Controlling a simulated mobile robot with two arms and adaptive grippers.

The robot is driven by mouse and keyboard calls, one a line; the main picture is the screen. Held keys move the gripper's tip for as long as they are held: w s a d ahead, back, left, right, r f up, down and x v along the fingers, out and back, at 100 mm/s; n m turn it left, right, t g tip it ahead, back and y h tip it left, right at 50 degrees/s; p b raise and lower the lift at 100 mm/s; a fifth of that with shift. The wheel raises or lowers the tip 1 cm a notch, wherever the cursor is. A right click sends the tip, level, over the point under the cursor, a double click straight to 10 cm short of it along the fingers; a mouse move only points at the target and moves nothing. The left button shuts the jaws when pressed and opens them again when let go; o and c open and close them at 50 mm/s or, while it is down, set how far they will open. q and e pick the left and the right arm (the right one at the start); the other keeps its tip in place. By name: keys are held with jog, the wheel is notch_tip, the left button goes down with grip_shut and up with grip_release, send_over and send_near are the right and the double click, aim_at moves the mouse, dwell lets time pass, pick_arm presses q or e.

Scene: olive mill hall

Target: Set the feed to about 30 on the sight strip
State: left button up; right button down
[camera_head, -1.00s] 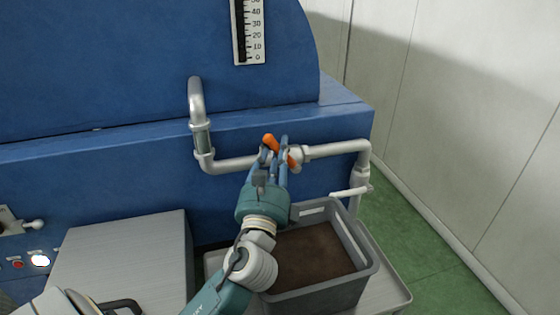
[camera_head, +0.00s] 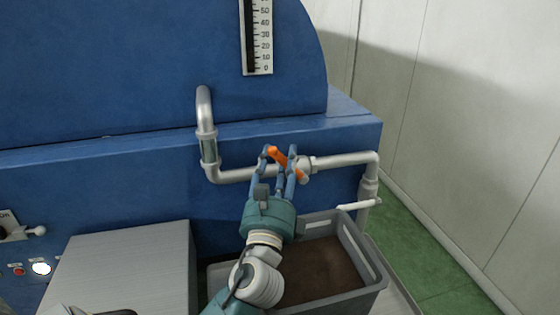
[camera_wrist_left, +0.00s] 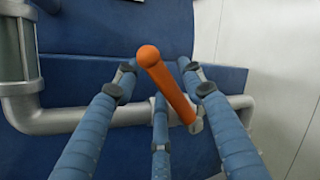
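The orange valve lever (camera_head: 287,162) sits on the grey pipe along the blue machine's front and slants down to the right. It also shows in the left wrist view (camera_wrist_left: 166,82). My left gripper (camera_head: 279,152) has its fingers spread around the lever, with gaps visible on both sides in the wrist view (camera_wrist_left: 161,86). The sight strip (camera_head: 263,40) is a white scale on the blue housing, marked from 0 to 50 in view. A dark column runs up its left side past the picture's top edge, so its top is hidden. My right gripper is out of view.
A grey crate (camera_head: 372,262) with brown contents stands below the pipe, near the white-handled outlet (camera_head: 360,204). A grey metal box (camera_head: 130,265) is at lower left, beside a panel with a red button (camera_head: 17,271). A pale wall rises at the right.

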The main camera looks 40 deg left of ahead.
pick_arm(q)
jog(key=shift+s+d+f, duration=0.1)
jog(key=shift+s, duration=0.05)
jog(key=v, duration=1.1)
jog(key=shift+s+d, duration=0.15)
jog(key=shift+s, duration=0.15)
